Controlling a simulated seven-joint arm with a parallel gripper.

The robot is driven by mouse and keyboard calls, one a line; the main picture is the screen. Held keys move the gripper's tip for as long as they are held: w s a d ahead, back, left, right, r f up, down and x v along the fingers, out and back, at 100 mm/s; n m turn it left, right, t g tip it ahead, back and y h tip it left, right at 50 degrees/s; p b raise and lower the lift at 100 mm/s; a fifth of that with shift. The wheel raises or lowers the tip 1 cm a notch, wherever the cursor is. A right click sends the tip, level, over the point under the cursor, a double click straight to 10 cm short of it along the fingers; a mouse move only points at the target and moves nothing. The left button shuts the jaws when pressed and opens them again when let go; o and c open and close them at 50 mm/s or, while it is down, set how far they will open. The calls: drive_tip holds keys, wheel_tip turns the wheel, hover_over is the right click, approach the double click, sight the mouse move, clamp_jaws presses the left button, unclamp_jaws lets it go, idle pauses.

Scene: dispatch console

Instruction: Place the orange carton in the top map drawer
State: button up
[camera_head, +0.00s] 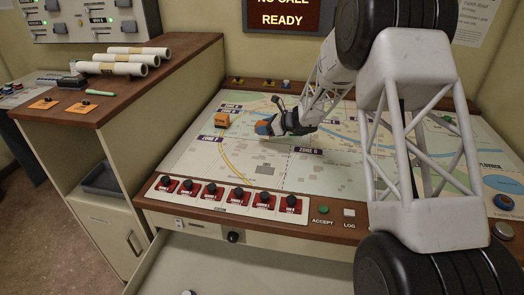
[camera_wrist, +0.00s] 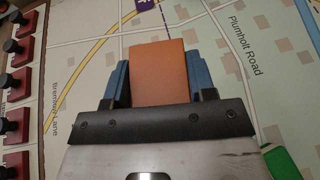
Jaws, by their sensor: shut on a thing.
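The orange carton (camera_wrist: 158,64) is a plain block between the two blue fingers of my gripper (camera_wrist: 159,82) in the wrist view. My gripper is shut on it over the map. In the head view my gripper (camera_head: 267,127) is above the upper middle of the map, and only a little orange of the carton shows there. Whether the carton touches the map I cannot tell.
A small orange vehicle-like block (camera_head: 221,121) stands on the map (camera_head: 265,168) left of my gripper. A row of red switches with black knobs (camera_head: 237,195) lines the map's front edge. Rolled maps (camera_head: 118,65) lie on the left cabinet. A green piece (camera_wrist: 278,163) shows in the wrist view.

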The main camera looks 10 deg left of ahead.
drive_tip(key=shift+r, duration=0.1)
drive_tip(key=shift+r, duration=0.55)
drive_tip(key=r, duration=0.4)
drive_tip(key=shift+s+d, duration=0.25)
drive_tip(key=shift+d, duration=0.05)
drive_tip(key=s+d+r, duration=0.2)
drive_tip(key=s+d, duration=1.2)
drive_tip(key=s, duration=0.3)
drive_tip(key=s+d+f+n+g, duration=0.1)
drive_tip(key=s+d, duration=0.3)
drive_tip(key=s, duration=0.7)
drive_tip(key=s+d+f, duration=0.1)
drive_tip(key=s+d, duration=0.2)
drive_tip(key=s, duration=0.7)
drive_tip(key=s+d+f+n+g, duration=0.1)
drive_tip(key=s+d, duration=0.3)
drive_tip(key=s, duration=0.7)
wheel_tip(320, 180, down, 26)
drive_tip(key=shift+a, duration=0.15)
drive_tip(key=shift+f, duration=0.1)
drive_tip(key=shift+f, duration=2.85)
